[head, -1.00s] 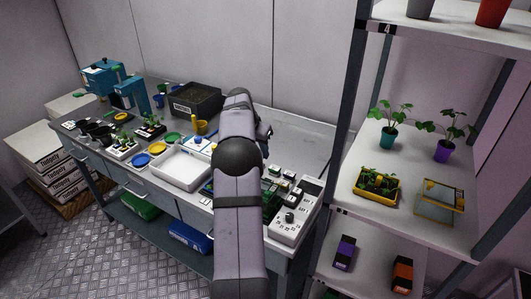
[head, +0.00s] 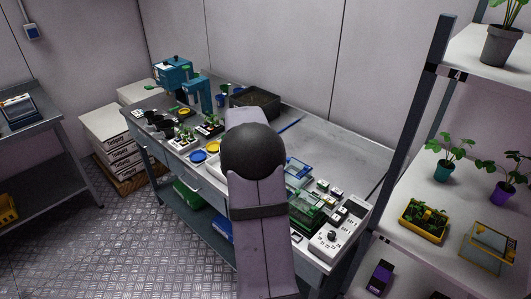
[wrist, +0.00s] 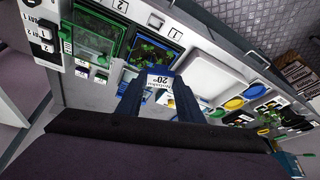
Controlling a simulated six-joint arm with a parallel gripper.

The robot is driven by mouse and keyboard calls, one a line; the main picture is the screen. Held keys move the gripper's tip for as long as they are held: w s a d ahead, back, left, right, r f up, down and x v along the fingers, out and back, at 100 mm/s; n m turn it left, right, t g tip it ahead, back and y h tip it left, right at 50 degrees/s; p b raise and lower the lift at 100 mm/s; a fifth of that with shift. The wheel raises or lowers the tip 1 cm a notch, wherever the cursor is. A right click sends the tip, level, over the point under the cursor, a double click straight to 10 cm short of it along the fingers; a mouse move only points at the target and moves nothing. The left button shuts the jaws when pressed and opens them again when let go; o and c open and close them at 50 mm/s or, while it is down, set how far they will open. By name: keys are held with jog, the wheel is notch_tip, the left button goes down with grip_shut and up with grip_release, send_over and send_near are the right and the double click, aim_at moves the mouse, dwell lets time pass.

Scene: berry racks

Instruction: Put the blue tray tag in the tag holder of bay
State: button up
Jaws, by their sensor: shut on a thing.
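In the wrist view my gripper (wrist: 160,95) is shut on a small tag (wrist: 160,81) with a pale printed face reading "20°". The tag sits upright between the two dark blue fingertips, above the bench. Behind it are a blue-framed tray of seedlings (wrist: 152,54) and a green-framed one (wrist: 95,38). Bay labels "1" (wrist: 155,20) and "2" (wrist: 120,5) show on the strip at the top; I cannot make out a tag holder clearly.
A white control box (head: 338,236) stands at the bench's right end. A dark soil bin (head: 255,101) is at the back. The shelf rack (head: 435,110) with potted plants is at the right. The back right of the bench (head: 335,150) is clear.

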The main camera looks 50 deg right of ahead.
jog(key=shift+s+a+f+m+g, duration=0.1)
jog(key=shift+s+f+m+g, duration=0.25)
jog(key=shift+f+m, duration=0.35)
jog(key=shift+s+a+f+m+g, duration=0.2)
jog(key=shift+s+f+m, duration=0.4)
jog(key=shift+f, duration=0.25)
jog(key=shift+s+a+f+m+g, duration=0.1)
jog(key=shift+s+f+m+g, duration=0.2)
jog(key=shift+f+m, duration=0.45)
jog(key=shift+f, duration=0.2)
notch_tip(320, 180, down, 10)
jog(key=b, duration=0.7)
jog(key=shift+f+b, duration=0.1)
jog(key=shift+b, duration=0.25)
jog(key=o, duration=1.1)
jog(key=shift+c, duration=0.2)
